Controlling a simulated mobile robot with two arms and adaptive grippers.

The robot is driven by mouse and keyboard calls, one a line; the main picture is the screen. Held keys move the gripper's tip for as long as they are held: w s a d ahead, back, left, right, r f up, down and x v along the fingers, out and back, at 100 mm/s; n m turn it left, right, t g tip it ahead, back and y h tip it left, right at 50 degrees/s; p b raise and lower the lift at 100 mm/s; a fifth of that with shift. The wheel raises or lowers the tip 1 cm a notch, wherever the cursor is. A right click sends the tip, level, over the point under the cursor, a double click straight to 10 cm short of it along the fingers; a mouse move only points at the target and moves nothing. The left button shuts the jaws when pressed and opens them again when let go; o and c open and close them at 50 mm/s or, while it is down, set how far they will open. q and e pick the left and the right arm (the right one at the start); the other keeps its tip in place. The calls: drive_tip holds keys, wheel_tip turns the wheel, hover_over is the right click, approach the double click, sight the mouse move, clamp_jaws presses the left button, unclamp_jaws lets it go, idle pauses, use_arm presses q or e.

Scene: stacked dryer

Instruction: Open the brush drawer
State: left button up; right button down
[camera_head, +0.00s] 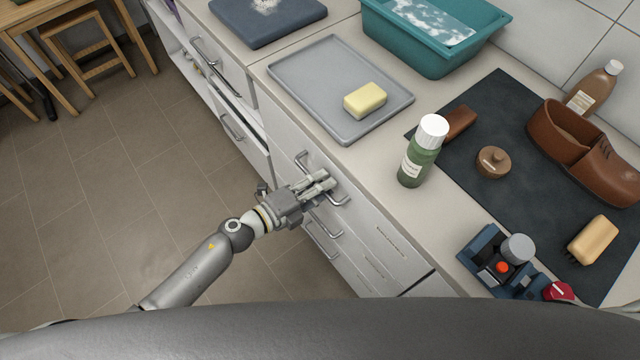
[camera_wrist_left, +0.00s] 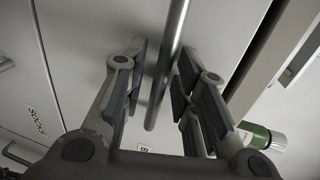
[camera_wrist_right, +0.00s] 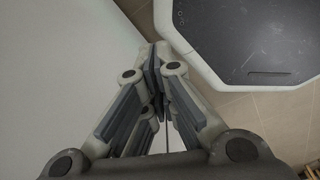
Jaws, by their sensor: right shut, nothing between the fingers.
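The drawer handle (camera_wrist_left: 172,60) is a metal bar that runs between the two fingers of my left gripper (camera_wrist_left: 160,75). The fingers stand apart on either side of the bar, with gaps visible. In the head view my left gripper (camera_head: 322,181) is at the upper handle (camera_head: 341,200) of the white cabinet, just below the counter edge. A label beginning with "B" (camera_wrist_left: 143,149) is on the front near the handle; the rest is hidden by the gripper. The drawer front looks flush with the cabinet. My right gripper (camera_wrist_right: 157,70) is shut and empty, away from the drawers.
More handles (camera_head: 323,247) sit lower on the cabinet. The tiled floor (camera_head: 110,200) left of the cabinet is clear.

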use_arm(q)
clamp_jaws()
use_arm(e)
drive_tip(key=shift+s, duration=0.2)
use_arm(q)
drive_tip(key=shift+a, duration=0.1)
